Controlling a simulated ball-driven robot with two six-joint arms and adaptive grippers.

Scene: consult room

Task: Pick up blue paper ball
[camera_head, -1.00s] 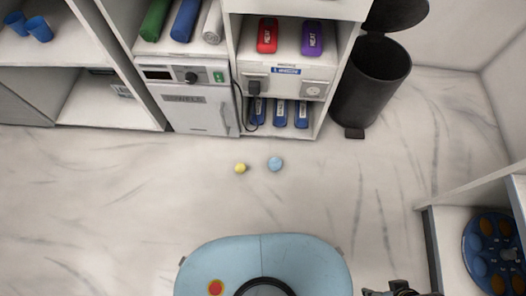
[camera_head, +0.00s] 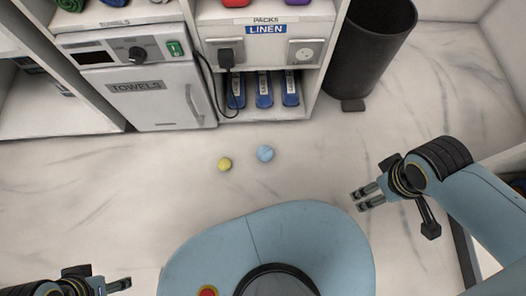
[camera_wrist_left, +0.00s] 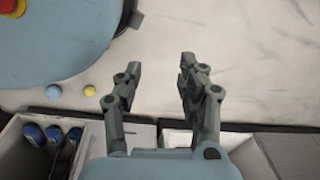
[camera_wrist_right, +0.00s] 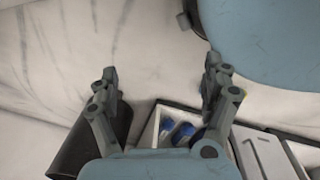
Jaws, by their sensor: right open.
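The blue paper ball (camera_head: 265,153) lies on the pale marbled floor between my base and the cabinets. A yellow ball (camera_head: 224,164) lies just left of it. In the left wrist view the blue ball (camera_wrist_left: 53,92) and yellow ball (camera_wrist_left: 89,91) show at the left, beside the fingers. My right gripper (camera_head: 357,200) is open and empty, to the right of the blue ball and apart from it. My left gripper (camera_wrist_left: 160,66) is open and empty, low at the left in the head view.
A white cabinet marked TOWELS (camera_head: 145,85) and a shelf with blue bottles (camera_head: 263,90) stand behind the balls. A black bin (camera_head: 368,50) stands at the back right. My rounded blue base is in front. The floor around the balls is clear.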

